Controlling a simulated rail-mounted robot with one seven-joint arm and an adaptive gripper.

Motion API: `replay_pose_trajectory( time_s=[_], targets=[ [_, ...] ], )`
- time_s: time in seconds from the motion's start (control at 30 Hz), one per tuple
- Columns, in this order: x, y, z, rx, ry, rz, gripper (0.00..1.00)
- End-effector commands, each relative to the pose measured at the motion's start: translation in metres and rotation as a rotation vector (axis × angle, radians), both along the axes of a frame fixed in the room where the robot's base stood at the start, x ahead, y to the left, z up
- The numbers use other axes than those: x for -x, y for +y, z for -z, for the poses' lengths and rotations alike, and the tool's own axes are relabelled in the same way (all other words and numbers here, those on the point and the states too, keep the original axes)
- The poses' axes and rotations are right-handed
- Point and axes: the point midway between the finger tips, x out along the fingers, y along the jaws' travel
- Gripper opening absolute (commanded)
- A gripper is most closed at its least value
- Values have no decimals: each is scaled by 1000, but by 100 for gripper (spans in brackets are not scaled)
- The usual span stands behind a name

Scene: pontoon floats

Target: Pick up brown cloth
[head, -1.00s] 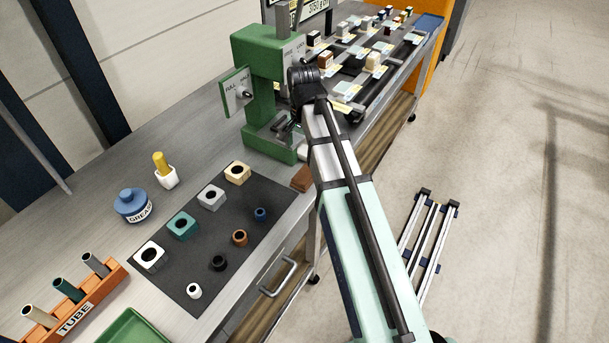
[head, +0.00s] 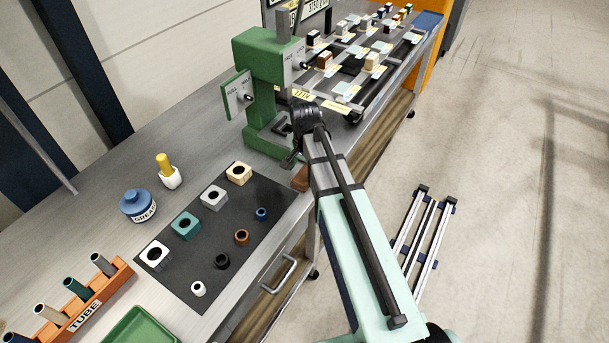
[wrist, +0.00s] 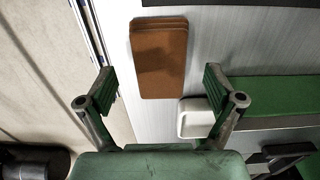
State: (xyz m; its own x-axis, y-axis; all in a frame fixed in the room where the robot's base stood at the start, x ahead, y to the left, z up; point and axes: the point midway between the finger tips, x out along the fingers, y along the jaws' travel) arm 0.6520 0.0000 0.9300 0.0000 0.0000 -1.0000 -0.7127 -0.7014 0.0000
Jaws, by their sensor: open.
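The brown cloth (wrist: 159,62) is a flat, folded rectangular stack on the grey metal bench, near its edge, in the wrist view. In the head view the cloth (head: 301,179) shows only in part, beside the green press base and partly hidden by my arm. My gripper (wrist: 159,76) is open and empty. In the wrist view its two fingers stand apart to the left and right of the cloth, which lies between and beyond them. I see no contact. In the head view the fingers are small and hard to make out against the press.
A white block (wrist: 195,118) sits close to the cloth's lower right corner. The green press (head: 264,85) stands beside it. A dark mat (head: 215,240) with several blocks and rings lies nearer on the bench. The bench edge drops to open floor.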

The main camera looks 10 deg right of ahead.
Motion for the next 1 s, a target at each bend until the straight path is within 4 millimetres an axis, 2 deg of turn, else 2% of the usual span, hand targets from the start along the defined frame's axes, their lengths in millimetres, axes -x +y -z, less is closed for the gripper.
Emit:
replay_pose_trajectory(
  time_s=[0.2,0.5,0.67,0.7,1.0],
  targets=[
    [0,0,16,0,1,0,92],
    [0,0,20,0,0,0,92],
    [0,0,19,0,0,0,35],
    [0,0,20,0,0,0,33],
    [0,0,20,1,1,0,32]
  ],
)
